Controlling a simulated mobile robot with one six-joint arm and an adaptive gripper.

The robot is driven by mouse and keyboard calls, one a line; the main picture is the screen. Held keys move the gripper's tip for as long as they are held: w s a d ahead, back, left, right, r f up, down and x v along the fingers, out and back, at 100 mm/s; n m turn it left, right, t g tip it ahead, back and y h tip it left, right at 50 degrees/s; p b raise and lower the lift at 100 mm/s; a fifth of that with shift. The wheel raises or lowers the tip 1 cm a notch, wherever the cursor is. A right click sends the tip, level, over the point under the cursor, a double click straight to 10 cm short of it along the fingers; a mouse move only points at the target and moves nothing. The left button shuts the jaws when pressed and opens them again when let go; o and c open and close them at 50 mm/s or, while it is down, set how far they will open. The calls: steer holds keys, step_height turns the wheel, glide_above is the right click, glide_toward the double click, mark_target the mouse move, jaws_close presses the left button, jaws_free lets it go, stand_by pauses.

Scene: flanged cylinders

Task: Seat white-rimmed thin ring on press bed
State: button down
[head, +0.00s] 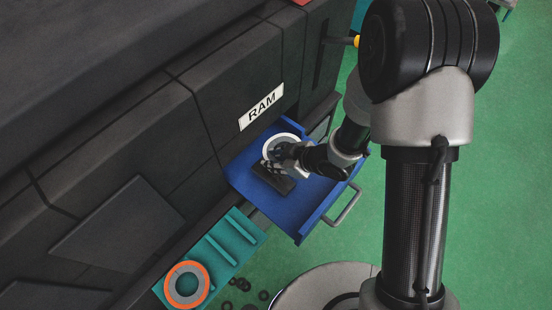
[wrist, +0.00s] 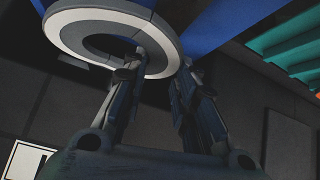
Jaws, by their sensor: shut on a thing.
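The white-rimmed thin ring (head: 283,136) shows in the head view over the blue drawer-like tray (head: 304,212), below the RAM sign. My gripper (head: 281,153) is shut on the near part of the ring. In the wrist view the ring (wrist: 68,38) is large, pale-rimmed with a grey inner band, and one finger of my gripper (wrist: 163,64) overlaps its edge. The ring looks tilted there. A dark block (head: 272,178) is in the blue tray beside the gripper. I cannot tell which part is the press bed, or whether the ring touches the tray.
A teal rack (head: 237,225) with dividers stands lower left of the tray, with an orange-rimmed grey ring (head: 187,284) on it. The dark machine front with the RAM sign (head: 261,107) borders the tray. A grey handle (head: 345,205) projects at right. Small dark rings lie on the green floor.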

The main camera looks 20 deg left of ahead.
steer(key=shift+f+b, duration=2.15)
steer(key=shift+f, duration=0.2)
steer(key=shift+f+b, duration=0.45)
steer(key=shift+f, duration=0.05)
stand_by(1.2)
stand_by(1.0)
steer(key=c, duration=1.2)
jaws_free()
steer(key=shift+s+d, duration=0.1)
steer(key=shift+p+v, duration=2.15)
steer(key=shift+v, duration=1.35)
